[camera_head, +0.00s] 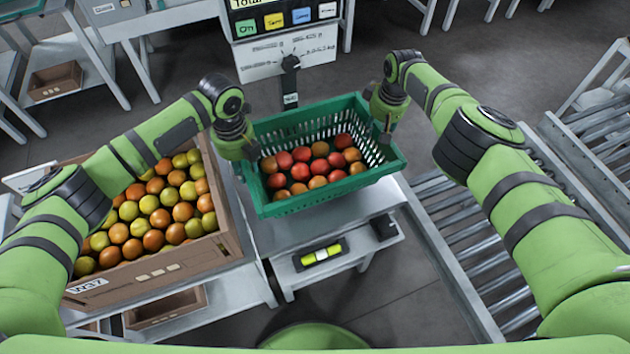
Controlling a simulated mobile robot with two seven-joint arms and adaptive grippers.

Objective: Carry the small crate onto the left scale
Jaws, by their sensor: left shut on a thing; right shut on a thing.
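The small crate (335,195) is a green slatted plastic crate with several red and orange tomatoes (300,170) inside. My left gripper (243,148) is shut on its left side wall. My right gripper (387,115) is shut on its right side, near the far right corner. The crate looks roughly level above a pale grey platform (275,237), between a large box and a roller conveyor. I cannot tell whether its base touches the platform. A display panel (282,15) with coloured buttons stands behind it.
A large cardboard box (160,270) marked W37, full of yellow and orange tomatoes, stands close on the left. A roller conveyor (465,240) runs at right. A dark post (290,80) stands behind the crate.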

